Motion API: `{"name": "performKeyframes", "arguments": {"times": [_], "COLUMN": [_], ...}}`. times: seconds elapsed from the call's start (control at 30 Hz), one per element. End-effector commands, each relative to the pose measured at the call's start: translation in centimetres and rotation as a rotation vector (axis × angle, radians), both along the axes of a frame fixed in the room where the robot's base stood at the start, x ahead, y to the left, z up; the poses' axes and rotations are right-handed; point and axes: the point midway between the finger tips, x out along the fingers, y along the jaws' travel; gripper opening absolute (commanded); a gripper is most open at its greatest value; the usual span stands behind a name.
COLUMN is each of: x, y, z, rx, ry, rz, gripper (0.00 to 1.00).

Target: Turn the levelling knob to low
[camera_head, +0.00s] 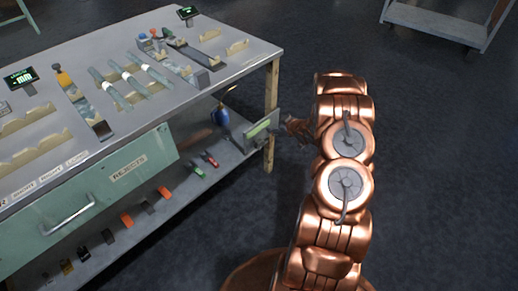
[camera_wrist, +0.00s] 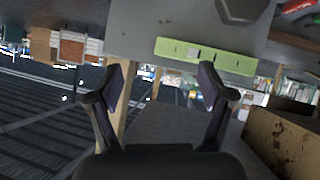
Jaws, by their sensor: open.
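A dark, faceted knob (camera_wrist: 245,9) sits on a grey panel (camera_wrist: 150,22) at the top of the wrist view, cut off by the frame edge. I take it to be the levelling knob. A light green strip (camera_wrist: 180,50) with small marks and a pale square lies on the panel. The panel (camera_head: 253,139) and its green strip also show in the head view at the bench's right end. My gripper (camera_wrist: 163,82) is open and empty, its fingers apart, with the knob above and right of the gap. In the head view my gripper (camera_head: 298,128) is small beside the panel.
The bench (camera_head: 225,100) carries glass tubes (camera_head: 155,73), wooden cradles and small displays. A drawer marked REJECTS (camera_head: 100,185) faces front. The lower shelf (camera_head: 150,222) holds several tools and a blue bottle (camera_head: 222,115). A wooden leg (camera_head: 270,95) stands near the panel.

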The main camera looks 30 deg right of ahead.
Motion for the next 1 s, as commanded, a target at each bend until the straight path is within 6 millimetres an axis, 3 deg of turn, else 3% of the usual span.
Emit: {"name": "performKeyframes", "arguments": {"times": [0.03, 0.1, 0.4, 0.6, 0.77, 1.0], "x": [-0.3, -0.5, -2.6, -4.2, -4.8, -3.3], "y": [0.1, 0.5, 3.3, 5.1, 5.7, 6.3], "z": [-2.1, -3.8, -9.4, -11.0, -11.1, -11.0], "rx": [0.025, 0.058, 0.218, 0.307, 0.34, 0.346], "ry": [-0.028, -0.078, -0.309, -0.441, -0.5, -0.514], "rz": [0.012, 0.035, 0.111, 0.134, 0.144, 0.15], "gripper": [0.8, 0.8, 0.8, 0.8, 0.8, 0.8]}}
